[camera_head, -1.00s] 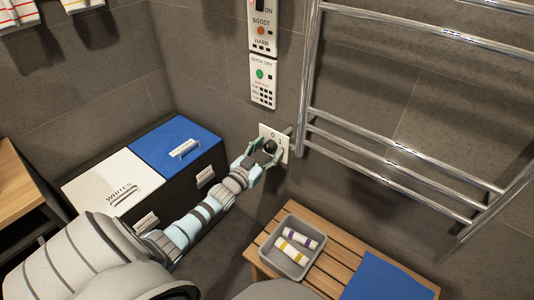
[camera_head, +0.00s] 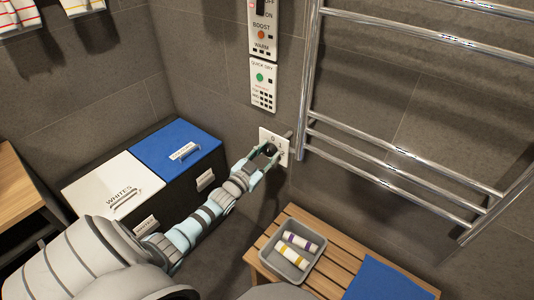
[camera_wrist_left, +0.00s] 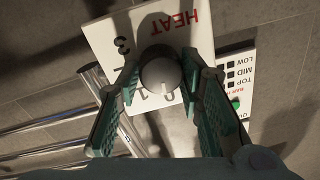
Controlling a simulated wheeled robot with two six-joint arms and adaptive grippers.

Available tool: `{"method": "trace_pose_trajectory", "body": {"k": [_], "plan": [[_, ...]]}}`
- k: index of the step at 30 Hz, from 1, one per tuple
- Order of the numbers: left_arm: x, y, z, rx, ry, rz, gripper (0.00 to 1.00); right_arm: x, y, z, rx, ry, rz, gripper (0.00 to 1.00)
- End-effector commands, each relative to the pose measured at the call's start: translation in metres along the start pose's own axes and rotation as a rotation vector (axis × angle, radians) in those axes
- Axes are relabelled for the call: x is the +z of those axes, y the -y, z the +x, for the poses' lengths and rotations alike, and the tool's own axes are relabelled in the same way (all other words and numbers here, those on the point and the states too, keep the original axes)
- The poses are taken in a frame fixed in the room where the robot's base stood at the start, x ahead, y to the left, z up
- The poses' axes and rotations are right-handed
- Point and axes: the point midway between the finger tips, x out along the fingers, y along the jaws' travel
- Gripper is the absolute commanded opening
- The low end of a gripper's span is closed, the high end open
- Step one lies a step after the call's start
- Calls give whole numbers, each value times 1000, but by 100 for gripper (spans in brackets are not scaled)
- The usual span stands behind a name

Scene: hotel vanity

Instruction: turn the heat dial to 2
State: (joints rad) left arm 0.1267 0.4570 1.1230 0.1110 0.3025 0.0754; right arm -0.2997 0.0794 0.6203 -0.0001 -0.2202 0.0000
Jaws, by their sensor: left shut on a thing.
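The heat dial (camera_wrist_left: 160,72) is a dark round knob on a white plate (camera_wrist_left: 104,30) marked HEAT in red, with the numbers 3, 1 and 0 readable around it. In the head view the plate (camera_head: 264,132) is on the wall below the switch panels. My left gripper (camera_head: 269,151) is at the plate, with one finger on each side of the knob. It is shut on the dial, and its fingers also show in the wrist view (camera_wrist_left: 160,88). I cannot make out the dial's pointer. My right gripper is not in view.
A chrome towel rail (camera_head: 310,90) stands close to the right of the plate. The quick dry panel (camera_head: 263,84) is above it. A hamper with white (camera_head: 100,180) and blue (camera_head: 165,140) lids is at left. A wooden bench (camera_head: 335,267) with a grey tray (camera_head: 268,250) is below.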

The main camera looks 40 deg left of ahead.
Motion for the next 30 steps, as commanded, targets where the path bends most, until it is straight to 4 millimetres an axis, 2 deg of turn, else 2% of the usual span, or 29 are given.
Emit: {"method": "trace_pose_trajectory", "body": {"k": [14,30], "plan": [[2,-1,0,-5,-27,404,6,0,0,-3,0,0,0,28],[4,-2,0,-10,-65,917,6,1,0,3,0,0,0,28]]}}
